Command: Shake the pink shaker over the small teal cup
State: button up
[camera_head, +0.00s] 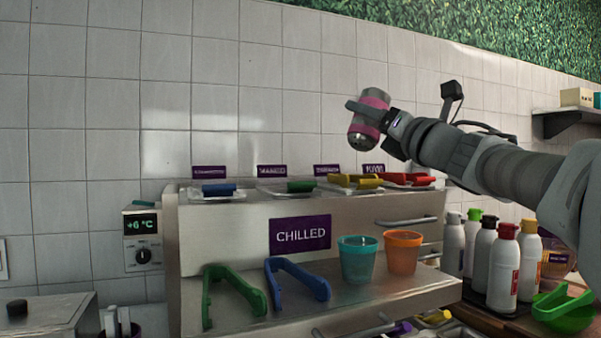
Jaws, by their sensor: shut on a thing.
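My gripper (378,117) is shut on the pink shaker (371,104), a pink cylinder with grey metal ends. It is held in the air, tilted, with its perforated-looking end pointing down. The small teal cup (357,262) stands upright on the lower steel shelf, well below the shaker and slightly to its left in the picture. The cup's contents cannot be made out. The shaker is apart from the cup and from the upper counter. Part of the shaker's middle is hidden by a gripper finger.
An orange cup (402,253) stands just right of the teal cup. Green tongs (232,293) and blue tongs (297,282) stand on the shelf to the left. Several bottles (503,265) stand at right. Coloured-handled trays (288,188) line the upper counter beneath the shaker.

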notch_tip(320, 180, down, 10)
jog(key=b, duration=0.7)
dwell(0.8)
jog(key=shift+r, duration=0.15)
jog(key=d+r+m+h+p, duration=0.1)
jog(key=m+p, duration=0.2)
jog(key=p, duration=0.2)
jog(key=w+r+m+h+p, duration=0.1)
jog(key=r+m+h+p, duration=0.1)
jog(key=m+p, duration=0.1)
jog(key=d+r+m+h+p, duration=0.1)
jog(key=m+p, duration=0.3)
jog(key=p, duration=0.2)
jog(key=shift+w+d+r+g+p, duration=0.3)
jog(key=shift+r+g, duration=0.1)
dwell(0.5)
jog(key=m+p, duration=0.2)
jog(key=p, duration=0.1)
jog(key=m+g+h+p, duration=0.1)
jog(key=m+p, duration=0.1)
jog(key=p, duration=0.2)
jog(key=m+p, duration=0.1)
jog(key=p, duration=0.2)
jog(key=shift+f+m+g+h, duration=0.3)
jog(key=shift+f+m+g, duration=0.05)
jog(key=shift+m+g, duration=0.05)
